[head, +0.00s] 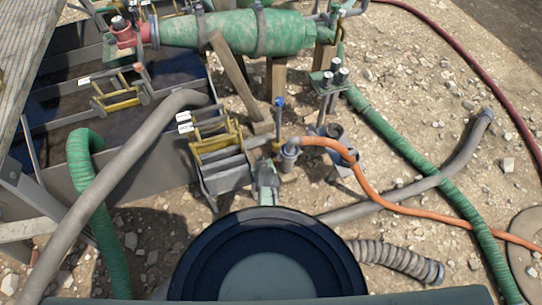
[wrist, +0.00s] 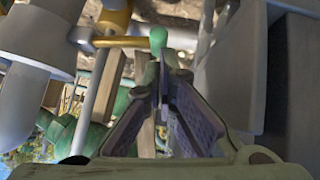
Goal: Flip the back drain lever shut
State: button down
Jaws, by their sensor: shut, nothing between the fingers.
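My gripper (wrist: 163,85) shows in the wrist view, its dark padded fingers meeting at the tips with nothing between them. A rounded green knob (wrist: 158,38) stands just beyond the fingertips; I cannot tell whether they touch it. A yellow bar (wrist: 120,42) runs to its left. In the head view an upright blue-topped lever (head: 280,115) stands beside the tank's right end, near the orange hose's end. I cannot tell from the frames whether this is the back drain lever or whether it is open. The gripper's tips are not clear in the head view.
The mud tank (head: 70,150) has yellow-framed gates (head: 215,137) along it. A grey hose (head: 135,150) and a green hose (head: 80,180) arch over its near side. An orange hose (head: 345,155) and a green cylinder (head: 230,32) lie close by. Gravel at right is partly free.

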jog(key=shift+d+r, duration=0.1)
dwell(0.4)
jog(key=shift+w+d+r, duration=0.25)
jog(key=shift+d+r, duration=0.05)
jog(key=shift+d, duration=0.3)
jog(key=shift+r+p, duration=0.45)
jog(key=r+p, duration=0.2)
jog(key=r, duration=0.1)
jog(key=shift+a, duration=0.4)
jog(key=a+v, duration=0.1)
jog(key=v, duration=0.9)
jog(key=shift+s+d, duration=0.2)
